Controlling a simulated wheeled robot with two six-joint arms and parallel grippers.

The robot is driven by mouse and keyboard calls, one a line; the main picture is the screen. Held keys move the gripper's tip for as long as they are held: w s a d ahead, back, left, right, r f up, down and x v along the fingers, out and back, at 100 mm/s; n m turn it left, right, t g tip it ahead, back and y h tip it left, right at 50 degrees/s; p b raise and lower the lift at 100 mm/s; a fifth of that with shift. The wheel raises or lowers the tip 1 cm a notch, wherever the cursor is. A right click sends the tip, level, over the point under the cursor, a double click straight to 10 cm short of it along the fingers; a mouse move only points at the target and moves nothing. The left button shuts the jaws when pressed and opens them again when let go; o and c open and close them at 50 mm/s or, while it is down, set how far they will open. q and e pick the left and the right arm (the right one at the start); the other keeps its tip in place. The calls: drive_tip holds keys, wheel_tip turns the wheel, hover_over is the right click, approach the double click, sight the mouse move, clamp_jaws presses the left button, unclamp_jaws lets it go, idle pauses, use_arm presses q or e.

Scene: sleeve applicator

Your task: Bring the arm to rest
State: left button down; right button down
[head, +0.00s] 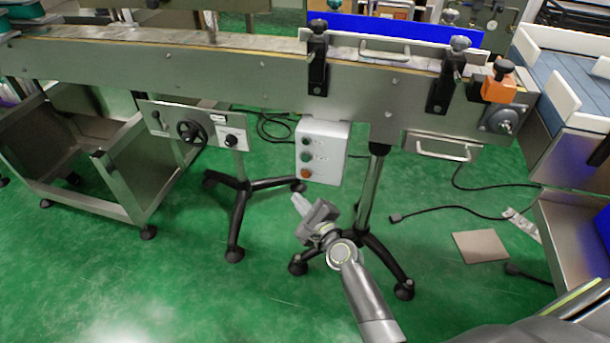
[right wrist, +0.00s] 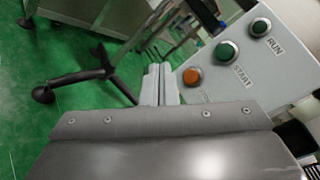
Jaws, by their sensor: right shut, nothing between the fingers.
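My right gripper (head: 301,203) is shut and empty in the head view. It hangs in front of the machine, just below the grey control box (head: 334,136). Its closed fingers also show in the right wrist view (right wrist: 159,84), pointing away from the camera beside the box. The box carries an orange button (head: 305,173) at the bottom and green buttons above it. In the right wrist view the orange button (right wrist: 192,76) and the green START button (right wrist: 225,51) are right of the fingers, with a gap to them. My left gripper is not in view.
A long steel conveyor (head: 200,65) spans the head view on black-footed stands. A handwheel panel (head: 195,128) hangs left of the control box. A steel cart frame (head: 90,185) stands at left. Cables and a tan plate (head: 480,246) lie on the green floor. Open floor lies front left.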

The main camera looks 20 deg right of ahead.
idle(0.7)
